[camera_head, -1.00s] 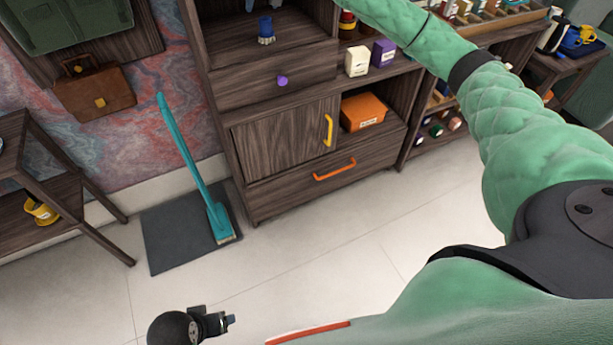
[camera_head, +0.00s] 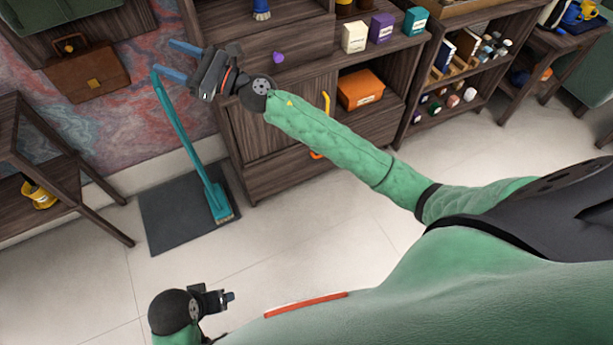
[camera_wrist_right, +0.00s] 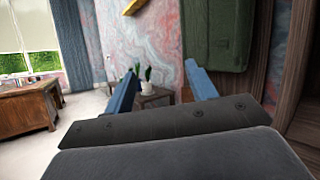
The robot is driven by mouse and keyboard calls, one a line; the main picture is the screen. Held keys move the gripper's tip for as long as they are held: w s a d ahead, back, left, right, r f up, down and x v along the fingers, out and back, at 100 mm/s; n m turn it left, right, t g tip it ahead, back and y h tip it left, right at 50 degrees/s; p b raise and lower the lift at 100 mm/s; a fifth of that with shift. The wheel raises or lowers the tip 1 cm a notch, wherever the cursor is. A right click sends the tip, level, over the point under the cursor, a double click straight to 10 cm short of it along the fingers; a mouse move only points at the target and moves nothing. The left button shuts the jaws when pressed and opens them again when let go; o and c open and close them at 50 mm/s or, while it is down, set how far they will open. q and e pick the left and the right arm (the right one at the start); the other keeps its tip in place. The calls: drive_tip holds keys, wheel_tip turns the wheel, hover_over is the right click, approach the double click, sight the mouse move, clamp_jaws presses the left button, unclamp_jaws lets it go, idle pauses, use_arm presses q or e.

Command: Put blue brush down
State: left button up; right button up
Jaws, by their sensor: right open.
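The blue brush (camera_head: 261,9) stands on the wooden cabinet's open shelf at the top edge of the head view, with its pale bristles down. My right gripper (camera_head: 178,61) is open and empty, left of the cabinet and apart from the brush. Its two blue fingers also show spread in the right wrist view (camera_wrist_right: 163,70), with nothing between them. My left gripper (camera_head: 230,297) is low in the head view, far from the brush, and its jaws are too small to read.
A teal broom (camera_head: 185,140) stands on a grey mat (camera_head: 170,225) below my right gripper. The cabinet drawer has a purple knob (camera_head: 278,57). Boxes and an orange case (camera_head: 361,89) fill shelves at right. A brown bag (camera_head: 82,70) hangs at left. The floor in front is clear.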

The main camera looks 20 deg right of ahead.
drive_tip(key=s+d+f+m+t+h, duration=0.1)
drive_tip(key=s+d+f+m+h, duration=0.25)
drive_tip(key=f+m+h, duration=0.55)
drive_tip(key=s+d+f+m+t+h, duration=0.1)
drive_tip(key=s+d+f+m+h, duration=0.3)
drive_tip(key=m, duration=1)
drive_tip(key=s+d+f+m+t+h, duration=0.1)
drive_tip(key=s+d+f+m+h, duration=0.1)
drive_tip(key=d+f+m+h, duration=0.55)
use_arm(q)
drive_tip(key=shift+d+r, duration=0.1)
drive_tip(key=shift+d, duration=0.2)
use_arm(e)
drive_tip(key=s+a+f+m+g+y, duration=0.1)
drive_tip(key=s+f+m+g, duration=0.3)
drive_tip(key=s, duration=0.6)
drive_tip(key=s+f+m+g+y, duration=0.1)
drive_tip(key=s+f+m+g, duration=0.4)
drive_tip(key=s, duration=0.5)
drive_tip(key=s+a+f+m+g+y, duration=0.1)
drive_tip(key=s+f+m+g+y, duration=0.1)
drive_tip(key=s+f+m+g, duration=0.2)
drive_tip(key=s+f+m, duration=0.3)
drive_tip(key=s, duration=0.3)
drive_tip(key=shift+a+f, duration=0.3)
